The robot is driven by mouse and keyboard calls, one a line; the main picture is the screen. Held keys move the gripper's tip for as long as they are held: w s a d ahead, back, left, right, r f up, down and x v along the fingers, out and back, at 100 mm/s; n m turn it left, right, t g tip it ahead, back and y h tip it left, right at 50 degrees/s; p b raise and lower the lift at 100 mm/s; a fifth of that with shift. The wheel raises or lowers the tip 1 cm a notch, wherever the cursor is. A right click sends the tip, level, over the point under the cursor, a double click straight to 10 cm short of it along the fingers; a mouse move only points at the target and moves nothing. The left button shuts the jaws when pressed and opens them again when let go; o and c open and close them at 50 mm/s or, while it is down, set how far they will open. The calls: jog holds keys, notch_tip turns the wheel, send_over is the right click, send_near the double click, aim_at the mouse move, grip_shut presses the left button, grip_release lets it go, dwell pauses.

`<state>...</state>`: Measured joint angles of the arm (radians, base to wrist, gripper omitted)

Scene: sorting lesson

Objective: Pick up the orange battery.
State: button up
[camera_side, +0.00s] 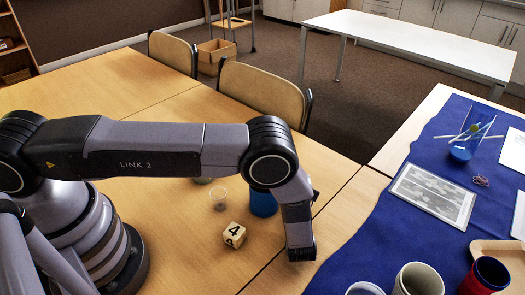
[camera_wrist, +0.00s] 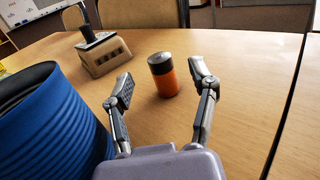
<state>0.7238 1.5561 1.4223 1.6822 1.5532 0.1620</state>
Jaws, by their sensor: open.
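The orange battery (camera_wrist: 165,82) stands upright on the wooden table in the wrist view, orange below with a dark grey band and top. My gripper (camera_wrist: 165,88) is open, with one finger on each side in the picture and the battery appearing between and just beyond the fingertips. Neither finger visibly touches it. In the side view my gripper (camera_side: 301,252) is low over the table at the right end of my arm. The battery does not show in the side view; my arm probably hides it.
A blue ribbed cup (camera_wrist: 50,125) stands close left of my gripper; it also shows in the side view (camera_side: 263,204). A wooden block with a dark stamp-like top (camera_wrist: 103,52) is behind left. Table right of the battery is clear.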

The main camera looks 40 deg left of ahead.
jog(key=x, duration=0.4)
grip_shut()
dwell(0.4)
